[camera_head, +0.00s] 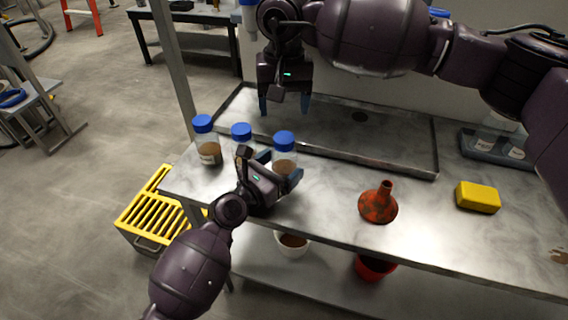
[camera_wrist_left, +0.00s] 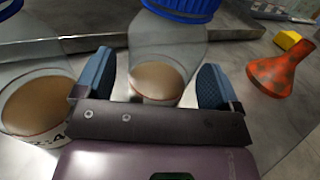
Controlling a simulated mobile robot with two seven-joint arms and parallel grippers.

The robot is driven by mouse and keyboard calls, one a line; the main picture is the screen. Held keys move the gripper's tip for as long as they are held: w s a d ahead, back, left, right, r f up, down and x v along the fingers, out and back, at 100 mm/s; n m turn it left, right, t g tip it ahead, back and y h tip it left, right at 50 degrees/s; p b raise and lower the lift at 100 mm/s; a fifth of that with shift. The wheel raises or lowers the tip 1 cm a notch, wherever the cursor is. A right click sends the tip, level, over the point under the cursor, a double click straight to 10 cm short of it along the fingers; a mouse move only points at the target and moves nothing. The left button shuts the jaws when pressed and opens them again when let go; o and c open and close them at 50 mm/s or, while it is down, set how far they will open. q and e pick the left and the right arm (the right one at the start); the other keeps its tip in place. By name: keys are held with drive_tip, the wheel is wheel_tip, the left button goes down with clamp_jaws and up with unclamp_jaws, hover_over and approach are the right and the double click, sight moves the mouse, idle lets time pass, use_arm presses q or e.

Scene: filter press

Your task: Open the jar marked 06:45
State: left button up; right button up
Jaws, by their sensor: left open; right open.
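Three clear jars with blue lids and brown contents stand upright on the metal bench: a left jar (camera_head: 208,142), a middle jar (camera_head: 241,133) and a right jar (camera_head: 284,158). My left gripper (camera_head: 279,172) is open, its blue fingers on either side of the right jar, which also shows in the left wrist view (camera_wrist_left: 158,80). The middle jar's label, partly cut off in that view (camera_wrist_left: 36,105), seems to include a 4. I cannot read 06:45 on any jar. My right gripper (camera_head: 284,106) is open and empty, pointing down above and behind the right jar.
A shallow metal tray (camera_head: 400,160) lies behind the jars. A white bowl (camera_head: 292,246) and a red container (camera_head: 374,268) are on the lower shelf. A yellow-slatted crate (camera_head: 150,215) stands left.

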use_arm(q)
drive_tip(key=shift+w+d, duration=0.25)
drive_tip(key=shift+w, duration=0.05)
